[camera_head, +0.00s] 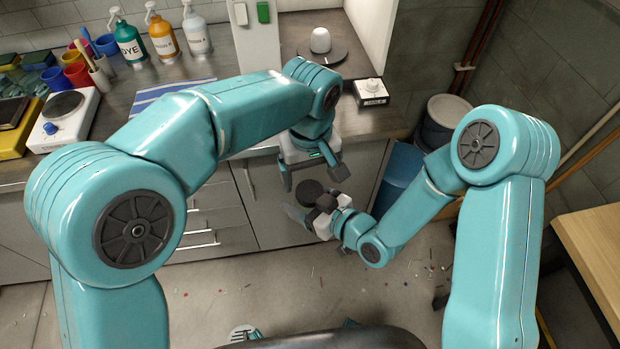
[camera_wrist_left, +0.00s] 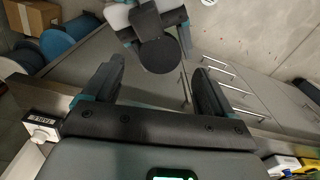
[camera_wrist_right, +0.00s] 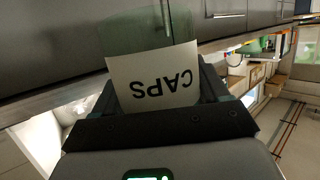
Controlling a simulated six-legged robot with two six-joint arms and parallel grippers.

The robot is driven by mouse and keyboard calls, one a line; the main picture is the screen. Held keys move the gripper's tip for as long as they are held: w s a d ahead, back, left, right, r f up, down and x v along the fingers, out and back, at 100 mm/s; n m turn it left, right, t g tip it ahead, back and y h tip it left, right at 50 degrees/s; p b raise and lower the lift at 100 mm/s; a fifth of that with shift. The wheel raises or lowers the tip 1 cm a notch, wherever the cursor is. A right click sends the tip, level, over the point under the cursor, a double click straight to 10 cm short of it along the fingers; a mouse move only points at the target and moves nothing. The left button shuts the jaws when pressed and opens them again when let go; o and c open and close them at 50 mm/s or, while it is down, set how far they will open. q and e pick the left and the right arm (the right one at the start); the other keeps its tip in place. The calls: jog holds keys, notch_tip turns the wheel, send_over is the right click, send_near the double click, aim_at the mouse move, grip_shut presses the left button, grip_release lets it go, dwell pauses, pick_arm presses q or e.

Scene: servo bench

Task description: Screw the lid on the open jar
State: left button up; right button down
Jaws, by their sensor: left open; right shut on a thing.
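My right gripper (camera_head: 313,207) is shut on a clear glass jar (camera_wrist_right: 130,28). The jar's white "CAPS" label (camera_wrist_right: 154,81) fills the middle of the right wrist view, upside down there. A dark round lid (camera_head: 311,190) shows at the jar's top in the head view. The lid (camera_wrist_left: 158,56) appears as a flat dark disc in the left wrist view, beyond the open fingers. My left gripper (camera_head: 313,178) is open and empty above the lid, fingers apart and pointing down. The lid's lower edge is hidden, so I cannot tell how it sits on the rim.
Drawers (camera_head: 205,208) stand behind my grippers. A blue bin (camera_head: 400,175) is to the right.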

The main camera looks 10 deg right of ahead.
aim_at(310, 190)
pick_arm(q)
jog(key=shift+c, duration=0.4)
jog(key=shift+r+n, duration=1.5)
jog(key=shift+r, duration=0.2)
jog(key=shift+w, duration=0.1)
jog(key=shift+f, duration=4.05)
jog(key=shift+c, duration=0.4)
